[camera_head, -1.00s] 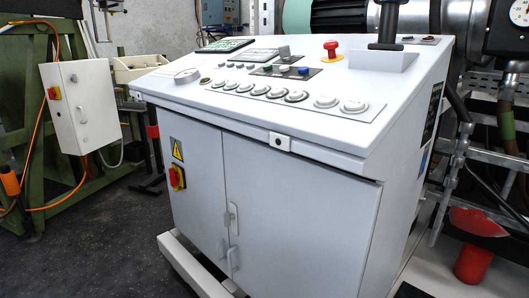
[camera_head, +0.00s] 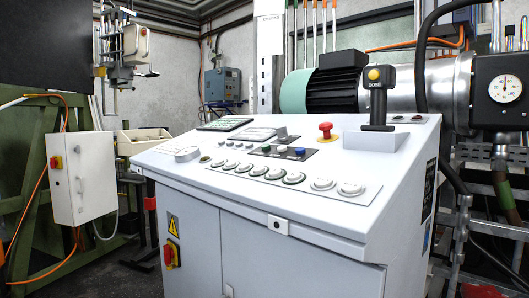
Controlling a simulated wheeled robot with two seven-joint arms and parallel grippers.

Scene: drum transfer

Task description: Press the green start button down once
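A small green button (camera_head: 266,149) sits on a dark plate (camera_head: 281,153) on the sloped top of a light grey control console (camera_head: 400,160). A white button (camera_head: 282,149) and a blue button (camera_head: 300,152) are to its right on the same plate. The green button is small in the picture, and I cannot tell whether it is pressed in. Neither of my grippers shows in the head view.
A red mushroom button (camera_head: 325,130) and a black lever (camera_head: 377,102) with a yellow knob stand up from the console. Several round white buttons line its front. A motor (camera_head: 337,82) and a gauge (camera_head: 504,89) are behind.

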